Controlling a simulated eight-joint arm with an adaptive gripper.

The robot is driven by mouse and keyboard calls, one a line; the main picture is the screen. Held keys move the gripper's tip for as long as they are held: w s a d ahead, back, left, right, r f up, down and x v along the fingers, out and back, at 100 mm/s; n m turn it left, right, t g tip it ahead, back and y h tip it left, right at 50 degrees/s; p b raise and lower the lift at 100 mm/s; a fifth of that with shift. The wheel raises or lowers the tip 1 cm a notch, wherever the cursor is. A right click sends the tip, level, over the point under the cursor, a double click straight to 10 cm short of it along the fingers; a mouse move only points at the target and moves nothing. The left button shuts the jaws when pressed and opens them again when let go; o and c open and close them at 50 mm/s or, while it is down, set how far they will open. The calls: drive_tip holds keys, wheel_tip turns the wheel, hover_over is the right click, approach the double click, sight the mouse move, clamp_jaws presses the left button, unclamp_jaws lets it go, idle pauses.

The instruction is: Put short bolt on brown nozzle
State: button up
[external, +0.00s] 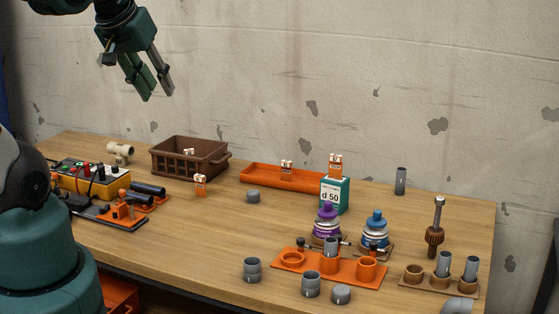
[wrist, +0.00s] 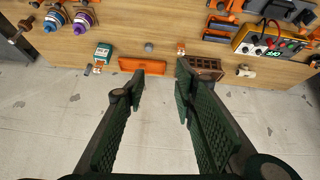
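A brown ribbed nozzle (external: 435,237) stands upright at the right end of the table. A grey bolt (external: 438,212) with a rounded head stands upright in its top; I cannot tell whether this is the short bolt. The nozzle also shows at the left edge of the wrist view (wrist: 24,25). No other clear bolt shows. My gripper (external: 158,94) is high above the back left of the table, far from the nozzle. Its two fingers are apart with nothing between them, also in the wrist view (wrist: 160,77).
A brown rack (external: 411,279) with grey pipes stands in front of the nozzle. An orange rack (external: 343,276), purple bottle (external: 326,224) and blue bottle (external: 375,231) stand left of it. A brown crate (external: 190,158) and orange tray (external: 258,176) lie behind. The table's middle left is mostly clear.

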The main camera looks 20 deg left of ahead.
drive_tip(key=shift+s+a+f+m, duration=0.2)
drive_tip(key=shift+s+a+f, duration=0.1)
drive_tip(key=shift+s+a, duration=0.15)
drive_tip(key=shift+s+a+f+m, duration=0.2)
drive_tip(key=shift+s+a+f, duration=0.15)
drive_tip(key=shift+s, duration=0.2)
wheel_tip(320, 180, down, 4)
drive_tip(key=b, duration=0.4)
drive_tip(key=shift+f+b, duration=0.25)
drive_tip(key=shift+b, duration=0.05)
idle(0.7)
